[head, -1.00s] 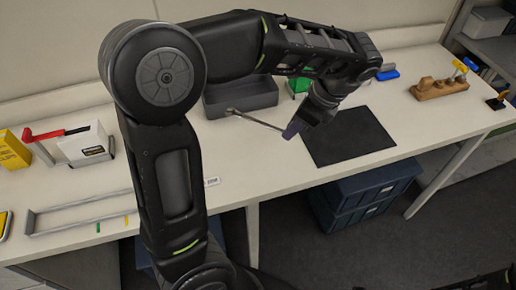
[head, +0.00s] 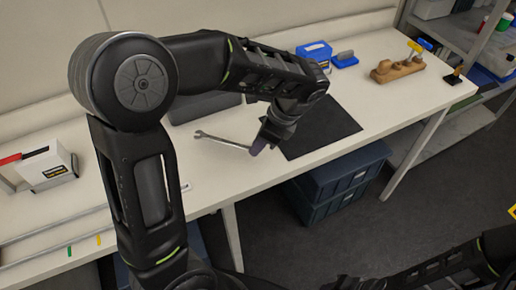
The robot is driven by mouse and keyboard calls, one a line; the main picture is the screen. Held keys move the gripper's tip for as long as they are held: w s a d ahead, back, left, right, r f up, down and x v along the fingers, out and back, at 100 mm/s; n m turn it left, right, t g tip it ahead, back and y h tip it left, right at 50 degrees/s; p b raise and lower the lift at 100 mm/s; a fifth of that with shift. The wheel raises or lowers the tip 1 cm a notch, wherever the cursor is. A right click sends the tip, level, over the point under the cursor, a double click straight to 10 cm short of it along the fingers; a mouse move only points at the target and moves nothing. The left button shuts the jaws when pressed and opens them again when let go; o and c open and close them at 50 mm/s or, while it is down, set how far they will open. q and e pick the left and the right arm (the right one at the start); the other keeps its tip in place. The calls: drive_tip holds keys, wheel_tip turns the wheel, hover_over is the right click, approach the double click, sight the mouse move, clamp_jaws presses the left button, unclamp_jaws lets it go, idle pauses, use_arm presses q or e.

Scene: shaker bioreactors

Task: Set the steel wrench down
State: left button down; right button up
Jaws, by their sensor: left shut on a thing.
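The steel wrench (head: 221,140) shows in the head view left of the dark mat (head: 326,126), its open-jaw end pointing left over the white bench. My left gripper (head: 259,146) is shut on the wrench's right end, beside the mat's left edge. The fingers hide that end. I cannot tell whether the wrench touches the bench top or is held just above it. My right arm (head: 440,264) enters at the lower right; its gripper is out of the picture.
A grey tray (head: 203,106) stands behind the wrench, partly hidden by my left arm. A blue box (head: 314,51) and a wooden holder (head: 397,70) stand farther back. A white box (head: 45,170) is at left. Bare bench (head: 235,175) lies in front of the wrench.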

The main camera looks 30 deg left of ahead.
use_arm(q)
drive_tip(key=shift+f, duration=1.2)
drive_tip(key=shift+f, duration=0.1)
drive_tip(key=c, duration=1.4)
unclamp_jaws()
drive_tip(key=shift+o, duration=0.2)
drive_tip(key=shift+r, duration=0.2)
drive_tip(key=v, duration=0.6)
drive_tip(key=shift+w+d+r+b, duration=0.1)
drive_tip(key=shift+d+r+b, duration=0.05)
drive_tip(key=shift+b, duration=0.2)
drive_tip(key=p+v, duration=0.4)
drive_tip(key=v, duration=0.1)
drive_tip(key=shift+r, duration=0.3)
